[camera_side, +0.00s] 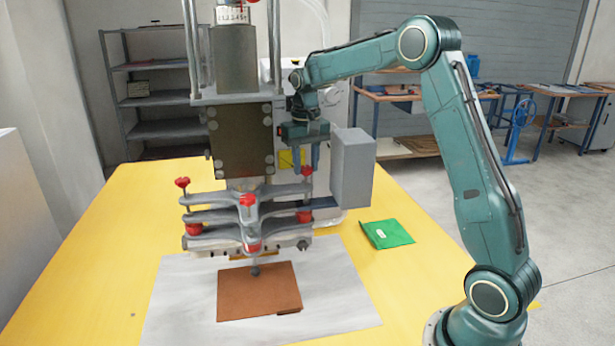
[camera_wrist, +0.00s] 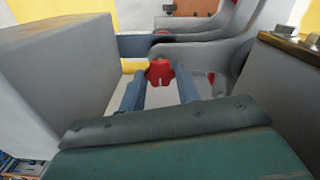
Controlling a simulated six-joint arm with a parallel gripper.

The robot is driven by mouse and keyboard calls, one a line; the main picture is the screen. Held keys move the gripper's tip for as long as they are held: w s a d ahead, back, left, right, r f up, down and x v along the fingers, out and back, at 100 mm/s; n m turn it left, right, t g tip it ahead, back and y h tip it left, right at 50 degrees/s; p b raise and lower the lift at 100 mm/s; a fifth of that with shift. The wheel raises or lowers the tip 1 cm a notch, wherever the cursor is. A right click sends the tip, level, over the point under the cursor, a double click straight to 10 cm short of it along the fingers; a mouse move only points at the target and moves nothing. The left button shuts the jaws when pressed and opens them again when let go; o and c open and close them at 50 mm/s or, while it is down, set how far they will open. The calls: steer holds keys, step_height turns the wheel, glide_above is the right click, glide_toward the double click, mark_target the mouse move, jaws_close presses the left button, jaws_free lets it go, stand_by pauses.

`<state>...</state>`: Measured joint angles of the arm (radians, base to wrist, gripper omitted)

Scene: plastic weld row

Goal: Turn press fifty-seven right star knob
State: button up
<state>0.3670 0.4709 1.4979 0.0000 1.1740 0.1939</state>
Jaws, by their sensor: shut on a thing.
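The press (camera_side: 235,62) stands on the yellow table, with grey clamp arms (camera_side: 275,191) carrying several red knobs. The right star knob (camera_side: 307,172) is red and sits at the right end of the upper arm. In the wrist view the red star knob (camera_wrist: 160,72) lies between my blue fingertips. My gripper (camera_side: 308,168) points down over it from above and is shut on it; the wrist view shows both fingers (camera_wrist: 159,82) at its sides. The knob's stem is mostly hidden from the wrist view.
A grey box (camera_side: 353,168) stands close to the right of my gripper, and its wall (camera_wrist: 60,85) fills the wrist view's left. A brown plate (camera_side: 258,292) lies on a white sheet (camera_side: 180,310) under the press. A green packet (camera_side: 387,234) lies on the open yellow table (camera_side: 100,270).

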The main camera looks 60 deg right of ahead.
steer(key=shift+r, duration=0.1)
stand_by(0.4)
steer(key=o, duration=1)
steer(key=shift+c, duration=0.2)
